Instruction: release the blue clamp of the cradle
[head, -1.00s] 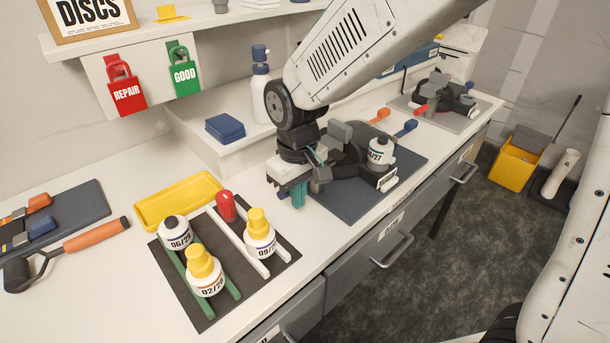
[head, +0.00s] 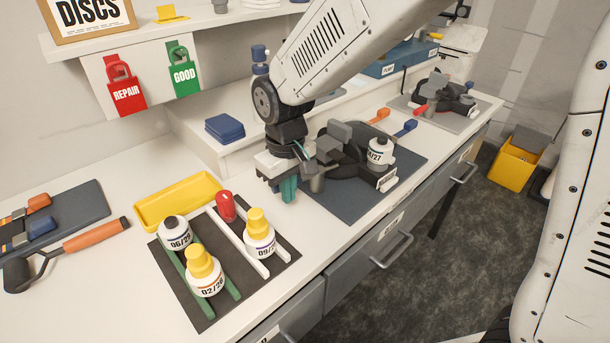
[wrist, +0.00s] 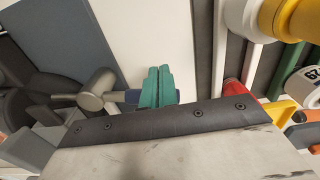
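The cradle (head: 345,150) is a dark grey fixture on a slate mat, holding a white bottle (head: 379,155) marked 04/27. Its near left side has a grey round-headed clamp part (head: 317,178), also in the wrist view (wrist: 98,90). From this part a dark blue handle (wrist: 132,97) runs to the teal fingers of my gripper (wrist: 158,86). The fingers are together with only a thin line between them. They cover part of the handle, and blue shows on both sides of them. In the head view my gripper (head: 288,188) is low at the cradle's left.
A dark rack (head: 205,312) with several bottles and a red item stands left of my gripper, beside a yellow tray (head: 178,200). Blue (head: 405,128) and orange (head: 379,116) handles lie behind the cradle. Another fixture (head: 440,95) stands farther right.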

